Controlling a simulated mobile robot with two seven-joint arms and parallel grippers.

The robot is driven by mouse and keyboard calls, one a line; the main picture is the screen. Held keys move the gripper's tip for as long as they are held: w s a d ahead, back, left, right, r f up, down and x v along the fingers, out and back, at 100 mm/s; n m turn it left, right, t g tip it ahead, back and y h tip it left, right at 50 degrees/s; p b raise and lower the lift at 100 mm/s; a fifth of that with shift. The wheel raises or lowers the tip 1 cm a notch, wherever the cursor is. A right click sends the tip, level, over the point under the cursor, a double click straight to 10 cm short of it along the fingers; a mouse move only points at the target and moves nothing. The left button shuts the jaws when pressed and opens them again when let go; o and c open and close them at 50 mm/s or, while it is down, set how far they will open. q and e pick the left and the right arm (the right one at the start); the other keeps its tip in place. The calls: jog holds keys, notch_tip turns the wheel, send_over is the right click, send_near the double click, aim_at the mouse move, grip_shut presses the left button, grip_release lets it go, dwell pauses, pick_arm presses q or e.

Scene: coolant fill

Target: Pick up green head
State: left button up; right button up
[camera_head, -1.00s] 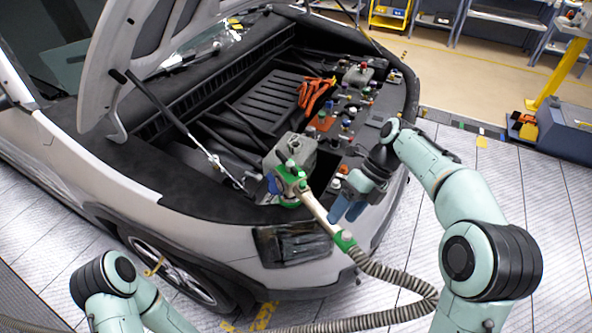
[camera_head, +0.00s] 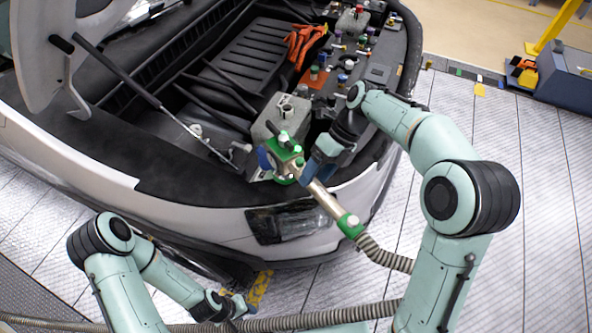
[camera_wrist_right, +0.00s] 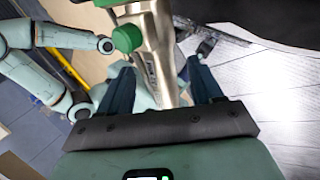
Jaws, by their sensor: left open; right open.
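The green head (camera_head: 284,156) is a green and metal filling head with a blue disc, at the car's front edge beside a grey reservoir (camera_head: 284,115). A metal tube (camera_head: 322,198) runs from it to a green collar (camera_head: 350,225) and a ribbed hose. My right gripper (camera_head: 318,165) is open just beside the head, at the upper end of the tube. In the right wrist view, the tube (camera_wrist_right: 158,45) lies between the spread fingers of this gripper (camera_wrist_right: 163,82); contact cannot be told. My left gripper (camera_head: 240,306) is open, low in front of the car, and appears empty.
Orange gloves (camera_head: 302,42) and several coloured caps lie deeper in the engine bay.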

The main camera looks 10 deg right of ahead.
jog(key=b+x, duration=0.1)
jog(key=x, duration=0.4)
jog(key=shift+a+f, duration=0.1)
jog(key=shift+f, duration=0.05)
jog(key=shift+w, duration=0.1)
grip_shut()
dwell(1.1)
jog(key=shift+r, duration=0.2)
